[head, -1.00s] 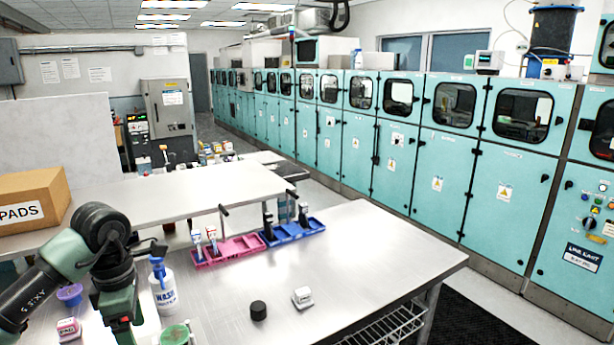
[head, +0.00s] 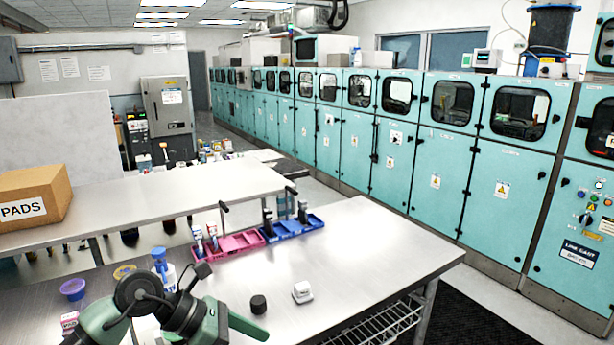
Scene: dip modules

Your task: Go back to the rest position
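My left arm comes in at the bottom left. Its green and black wrist and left gripper (head: 238,322) are low over the front of the steel table (head: 370,260). A green tapered part points to the lower right, but both fingertips cannot be made out, so its opening is unclear. I see nothing held. My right gripper is not in view. The white wash bottle with a blue cap (head: 161,262) stands just behind my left arm and is partly hidden by it.
A black round cap (head: 258,304) and a small white block (head: 302,292) lie right of my arm. A pink tray (head: 236,243) and a blue tray (head: 290,230) stand behind. The table's right side is clear.

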